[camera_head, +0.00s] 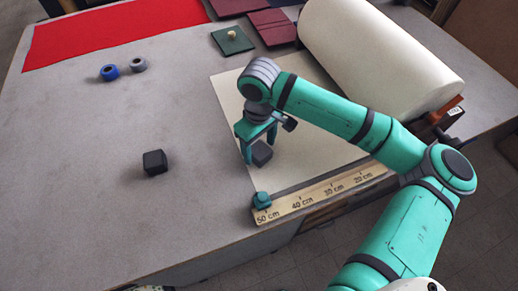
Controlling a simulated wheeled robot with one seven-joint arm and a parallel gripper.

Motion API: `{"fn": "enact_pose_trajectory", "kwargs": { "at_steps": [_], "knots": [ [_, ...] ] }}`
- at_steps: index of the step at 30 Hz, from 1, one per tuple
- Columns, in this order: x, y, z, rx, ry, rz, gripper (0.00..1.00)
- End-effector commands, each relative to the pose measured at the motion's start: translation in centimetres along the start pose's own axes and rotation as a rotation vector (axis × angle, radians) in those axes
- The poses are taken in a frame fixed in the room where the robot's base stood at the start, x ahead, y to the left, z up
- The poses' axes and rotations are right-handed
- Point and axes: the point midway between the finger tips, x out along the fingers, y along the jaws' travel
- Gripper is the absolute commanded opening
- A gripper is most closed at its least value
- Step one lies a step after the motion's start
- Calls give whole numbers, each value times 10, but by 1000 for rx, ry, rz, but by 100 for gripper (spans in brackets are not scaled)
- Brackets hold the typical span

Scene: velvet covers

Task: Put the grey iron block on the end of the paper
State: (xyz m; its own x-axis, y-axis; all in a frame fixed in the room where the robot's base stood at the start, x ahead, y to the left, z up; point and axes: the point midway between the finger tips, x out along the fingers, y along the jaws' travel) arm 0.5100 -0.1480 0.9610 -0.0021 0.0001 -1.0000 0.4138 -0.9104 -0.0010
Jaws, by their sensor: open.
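A cream sheet of paper (313,169) runs out from the big roll at the right and lies flat on the table, its free end toward the left. A dark grey block (262,154), apparently the iron block, lies on the paper close to that end. My gripper (257,151) points down at this block, its jaws open. One finger shows left of the block; the other is partly hidden, and I cannot tell whether either touches it. A second, darker block (155,163) stands on the bare table to the left of the paper.
A wooden ruler (318,193) with a teal piece (261,199) lies along the paper's front edge. The paper roll (380,52) fills the back right. Blue (109,72) and grey (138,64) rings, red cloth (110,34) and dark covers (272,27) lie behind. The left table is mostly clear.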

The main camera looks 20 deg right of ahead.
Motion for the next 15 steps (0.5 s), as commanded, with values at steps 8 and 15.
{"fn": "enact_pose_trajectory", "kwargs": {
  "at_steps": [8, 15],
  "knots": [
    [-57, 2, 1, 3, 3, 3, 65],
    [-91, 0, -1, -1, 2, 1, 65]
  ]
}}
